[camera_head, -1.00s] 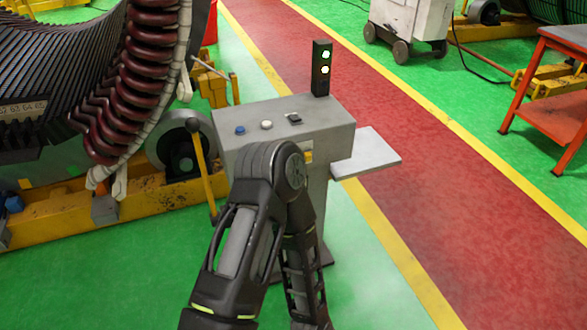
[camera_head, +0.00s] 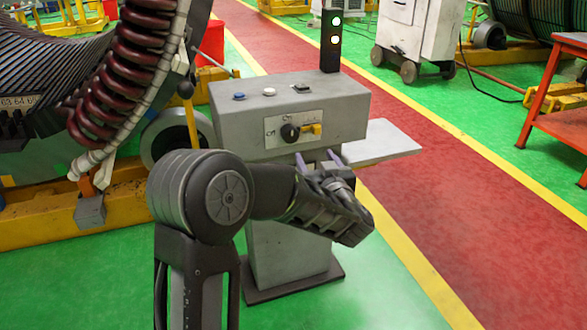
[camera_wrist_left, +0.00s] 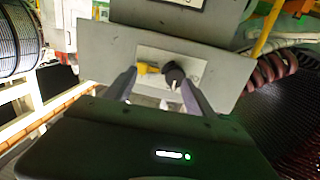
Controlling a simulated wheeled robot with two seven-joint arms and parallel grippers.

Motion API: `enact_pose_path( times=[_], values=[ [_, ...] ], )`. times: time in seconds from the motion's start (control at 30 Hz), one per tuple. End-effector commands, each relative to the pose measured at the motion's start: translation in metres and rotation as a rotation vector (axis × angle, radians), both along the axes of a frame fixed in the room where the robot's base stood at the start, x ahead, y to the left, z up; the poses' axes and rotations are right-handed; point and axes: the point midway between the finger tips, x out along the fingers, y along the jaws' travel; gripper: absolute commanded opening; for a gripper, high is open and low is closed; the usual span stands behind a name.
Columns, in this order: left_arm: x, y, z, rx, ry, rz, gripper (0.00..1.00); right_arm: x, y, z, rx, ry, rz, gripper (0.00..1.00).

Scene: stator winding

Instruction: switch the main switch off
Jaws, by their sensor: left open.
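The grey control box (camera_head: 230,120) stands on a pedestal in the middle of the head view. Its front carries a pale plate with a black rotary switch knob (camera_head: 290,133) and a yellow part (camera_head: 312,129) beside it. Small lettering marks positions around the knob. My left gripper (camera_head: 318,158) is open and empty, its fingers pointing at the box front just below the plate. In the left wrist view the gripper (camera_wrist_left: 158,74) has the knob (camera_wrist_left: 174,76) and the yellow part (camera_wrist_left: 147,68) between its fingers' lines. Contact is not visible. My right gripper is out of view.
A signal tower (camera_head: 331,35) with two lit lamps stands on the box. A blue button (camera_head: 239,97) and a white button (camera_head: 268,91) are on top. A grey side shelf (camera_head: 385,140) juts out right. The stator coils (camera_head: 115,80) stand left.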

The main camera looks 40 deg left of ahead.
Motion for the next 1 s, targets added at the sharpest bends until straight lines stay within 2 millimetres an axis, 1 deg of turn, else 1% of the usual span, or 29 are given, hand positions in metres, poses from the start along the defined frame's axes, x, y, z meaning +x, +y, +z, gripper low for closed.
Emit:
enact_pose_path(
  times=[0.03,0.1,0.23,0.5,0.67,1.0],
  values=[
    [-0.007,0.010,0.003,0.012,-0.025,0.047,0.63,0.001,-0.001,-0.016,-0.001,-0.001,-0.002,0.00],
    [-0.014,0.018,0.014,0.024,-0.040,0.093,0.63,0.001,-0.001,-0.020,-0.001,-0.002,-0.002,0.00],
    [-0.018,0.023,0.022,0.030,-0.045,0.120,0.63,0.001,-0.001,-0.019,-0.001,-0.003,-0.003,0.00],
    [-0.018,0.024,0.022,0.029,-0.044,0.118,0.63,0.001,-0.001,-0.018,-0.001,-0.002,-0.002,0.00],
    [-0.012,0.032,0.021,0.029,-0.044,0.119,0.63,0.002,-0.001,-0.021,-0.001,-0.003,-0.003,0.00],
    [0.016,0.073,0.019,0.029,-0.043,0.119,0.63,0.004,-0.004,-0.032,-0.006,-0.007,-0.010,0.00]
  ],
)
